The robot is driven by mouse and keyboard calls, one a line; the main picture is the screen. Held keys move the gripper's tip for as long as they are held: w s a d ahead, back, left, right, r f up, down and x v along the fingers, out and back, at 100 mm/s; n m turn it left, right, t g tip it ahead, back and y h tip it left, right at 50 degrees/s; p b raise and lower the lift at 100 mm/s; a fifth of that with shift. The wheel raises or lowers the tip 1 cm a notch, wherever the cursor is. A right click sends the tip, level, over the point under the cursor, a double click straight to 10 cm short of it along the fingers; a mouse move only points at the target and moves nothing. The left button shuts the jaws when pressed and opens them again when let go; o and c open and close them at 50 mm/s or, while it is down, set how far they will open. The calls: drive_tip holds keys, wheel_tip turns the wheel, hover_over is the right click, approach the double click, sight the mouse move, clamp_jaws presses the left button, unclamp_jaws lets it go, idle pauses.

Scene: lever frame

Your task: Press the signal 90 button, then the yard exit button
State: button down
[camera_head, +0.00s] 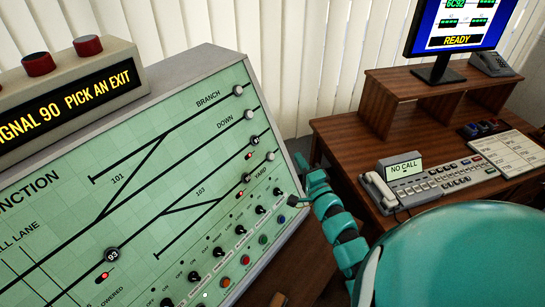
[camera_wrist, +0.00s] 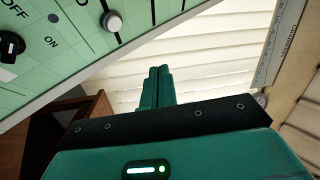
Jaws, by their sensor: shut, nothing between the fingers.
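The display (camera_head: 72,102) on the sloped green panel (camera_head: 150,190) reads "...IGNAL 90 PICK AN EXIT", its left end cut off. The yard exit button (camera_head: 270,156) is a pale round knob at the end of a track line, above the word YARD. I cannot make out a button marked 90. My gripper (camera_wrist: 160,70) is shut and empty in the wrist view, its teal fingers together. There, a pale round button (camera_wrist: 112,22) on the panel lies up and left of the fingertips, apart from them; its label is not visible. My teal arm stands right of the panel in the head view.
Pale buttons mark BRANCH (camera_head: 238,90) and DOWN (camera_head: 248,115). Button 93 (camera_head: 112,255) has a red light. Black switches and coloured buttons line the panel's lower edge. A wooden desk (camera_head: 330,130) with a phone console (camera_head: 410,175) and monitor (camera_head: 460,30) stands right.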

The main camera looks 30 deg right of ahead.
sight(271, 156)
drive_tip(key=w+a+f+b, duration=0.1)
drive_tip(key=w+a+f, duration=0.1)
drive_tip(key=w, duration=0.4)
drive_tip(key=shift+w+a+f, duration=0.25)
drive_tip(key=shift+a+f, duration=0.15)
drive_tip(key=shift+f, duration=0.45)
drive_tip(key=shift+w+f+b, duration=0.15)
drive_tip(key=shift+b, duration=0.3)
idle(1.0)
drive_tip(key=shift+w+a, duration=0.1)
drive_tip(key=shift+w, duration=0.15)
drive_tip(key=shift+w+a+f+b, duration=0.15)
drive_tip(key=shift+w+f+b, duration=0.1)
drive_tip(key=shift+w+b, duration=0.15)
idle(0.9)
drive_tip(key=shift+s, duration=0.15)
drive_tip(key=shift+s+d+r, duration=0.25)
drive_tip(key=shift+s+r, duration=0.15)
drive_tip(key=shift+s, duration=0.25)
